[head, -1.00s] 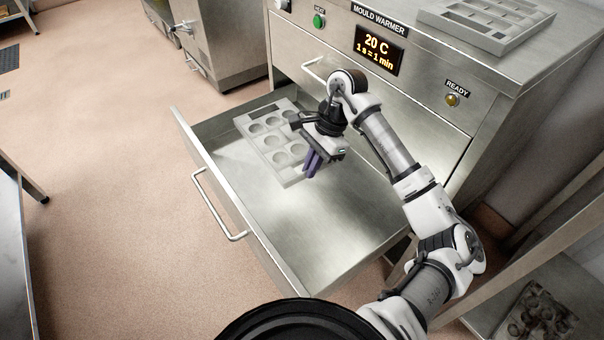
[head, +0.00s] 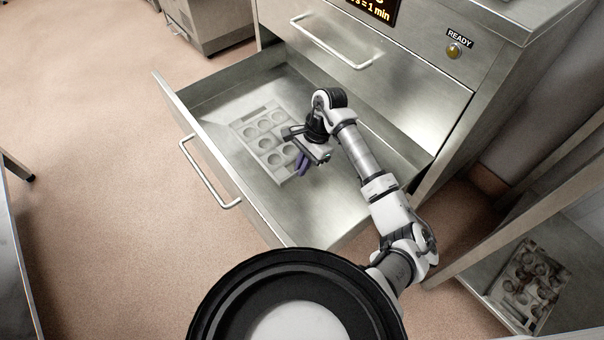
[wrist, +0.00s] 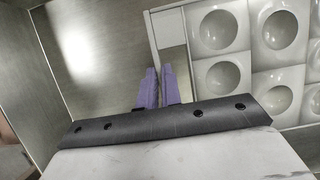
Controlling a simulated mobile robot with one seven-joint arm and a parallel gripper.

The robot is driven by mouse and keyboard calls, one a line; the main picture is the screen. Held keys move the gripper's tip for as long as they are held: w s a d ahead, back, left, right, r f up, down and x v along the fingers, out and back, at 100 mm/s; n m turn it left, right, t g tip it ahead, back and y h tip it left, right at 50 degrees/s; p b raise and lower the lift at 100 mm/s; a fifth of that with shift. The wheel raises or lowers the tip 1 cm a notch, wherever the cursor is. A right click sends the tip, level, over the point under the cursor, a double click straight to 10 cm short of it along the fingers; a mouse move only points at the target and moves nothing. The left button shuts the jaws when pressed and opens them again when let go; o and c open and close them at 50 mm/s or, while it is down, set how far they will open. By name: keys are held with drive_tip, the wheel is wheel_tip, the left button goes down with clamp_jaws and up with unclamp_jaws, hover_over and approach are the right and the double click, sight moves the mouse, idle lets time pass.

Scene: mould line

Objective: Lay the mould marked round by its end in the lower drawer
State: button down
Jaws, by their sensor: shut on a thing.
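The pale grey mould (head: 266,138) with round cavities lies roughly level inside the open lower drawer (head: 345,203), towards its far left part. My gripper (head: 301,164), with purple fingers, is at the mould's right side. In the wrist view my gripper (wrist: 160,88) is shut on the side wall of the mould (wrist: 220,30), whose cavities show to the right. The marking on the mould is not legible. I cannot tell whether its underside touches the drawer floor.
The upper drawer (head: 380,80) above is shut. Bare drawer floor lies to the right of and nearer than the mould. The drawer walls surround it. A stained mould (head: 530,285) rests on a shelf at the lower right. Open floor (head: 90,130) lies to the left.

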sight(302, 182)
drive_tip(key=shift+f, duration=2.3)
drive_tip(key=shift+f+b, duration=0.2)
drive_tip(key=shift+b, duration=0.2)
drive_tip(key=c, duration=1.6)
unclamp_jaws()
drive_tip(key=shift+r, duration=0.15)
drive_tip(key=shift+r+p, duration=0.2)
drive_tip(key=shift+p, duration=0.15)
drive_tip(key=v, duration=1.1)
drive_tip(key=shift+w+d+r, duration=0.1)
drive_tip(key=shift+r, duration=0.25)
